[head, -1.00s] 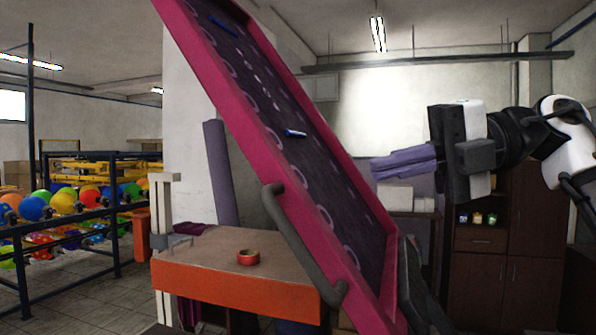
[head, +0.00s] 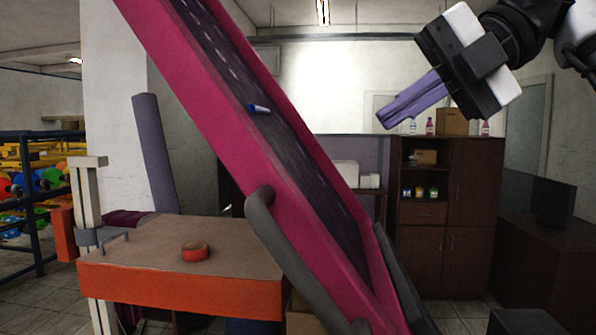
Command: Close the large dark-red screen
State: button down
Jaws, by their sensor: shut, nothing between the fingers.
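The large screen (head: 215,125) has a dark-red, pinkish frame around a dark mesh panel. It stands open, tilted steeply up to the left above an orange-edged table (head: 150,285). A grey bar handle (head: 285,245) is fixed along its near side. A blue and white marker-like object (head: 259,109) lies against the mesh. My gripper (head: 385,118) is at the upper right, to the right of the screen. Its purple fingers are together and empty, pointing down-left, apart from the screen. The lower end of the screen runs out of the picture.
A red tape roll (head: 195,251) lies on the table. A dark wooden cabinet (head: 450,215) and a dark desk (head: 545,240) stand behind at the right. Floor shows between them.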

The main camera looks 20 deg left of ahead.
jog(key=p+x, duration=0.1)
jog(key=x, duration=1.1)
jog(key=shift+s+a+f, duration=0.1)
jog(key=shift+a+f, duration=0.15)
jog(key=shift+a, duration=0.1)
jog(key=shift+f, duration=0.15)
